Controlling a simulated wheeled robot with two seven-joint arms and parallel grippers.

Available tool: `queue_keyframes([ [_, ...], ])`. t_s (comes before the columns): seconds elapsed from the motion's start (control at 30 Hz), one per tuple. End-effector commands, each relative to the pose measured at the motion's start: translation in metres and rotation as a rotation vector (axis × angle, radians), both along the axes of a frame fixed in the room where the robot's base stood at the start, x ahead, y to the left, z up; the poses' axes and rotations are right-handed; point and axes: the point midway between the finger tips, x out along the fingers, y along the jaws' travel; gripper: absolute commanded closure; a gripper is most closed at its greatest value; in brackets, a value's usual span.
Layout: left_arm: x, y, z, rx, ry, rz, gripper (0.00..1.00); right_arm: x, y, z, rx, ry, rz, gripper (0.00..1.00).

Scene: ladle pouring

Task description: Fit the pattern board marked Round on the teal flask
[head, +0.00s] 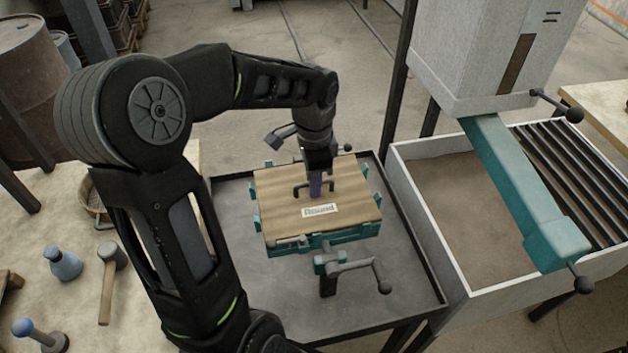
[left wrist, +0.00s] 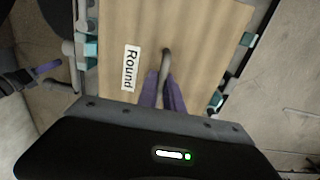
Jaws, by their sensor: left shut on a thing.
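The wooden pattern board (head: 285,215) lies over the teal flask (head: 340,238) and covers its top; I cannot tell whether it is fully seated. Its white label reads Round in the left wrist view, where the board (left wrist: 205,40) fills the middle. The teal flask's clamps stick out around the board's edges. My left gripper (head: 316,186) is shut on the dark handle of the board, and its purple fingers (left wrist: 164,95) show on either side of that handle in the left wrist view. My right gripper is not in view in the head view.
The flask stands on a grey metal table (head: 400,290) with a raised rim. A teal clamp with a crank (head: 328,266) stands in front. A sand bin (head: 440,190) is at the right.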

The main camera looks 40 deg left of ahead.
Motion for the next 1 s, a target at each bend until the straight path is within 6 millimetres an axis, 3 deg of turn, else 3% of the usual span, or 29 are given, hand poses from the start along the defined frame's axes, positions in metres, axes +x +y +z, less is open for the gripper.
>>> queue_keyframes([
  [0.57,0.0005,0.0,-0.0067,0.001,-0.002,0.0,1.0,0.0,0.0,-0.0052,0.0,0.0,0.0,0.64],
  [0.6,0.0005,0.0,-0.0067,0.001,-0.002,0.0,0.87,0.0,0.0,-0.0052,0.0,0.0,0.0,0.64],
  [0.87,0.0003,0.0,-0.0071,0.0,-0.001,0.0,0.66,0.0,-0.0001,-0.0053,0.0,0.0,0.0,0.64],
  [1.0,0.0001,0.0,-0.0073,0.0,-0.001,0.0,0.64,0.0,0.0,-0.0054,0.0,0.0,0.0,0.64],
])
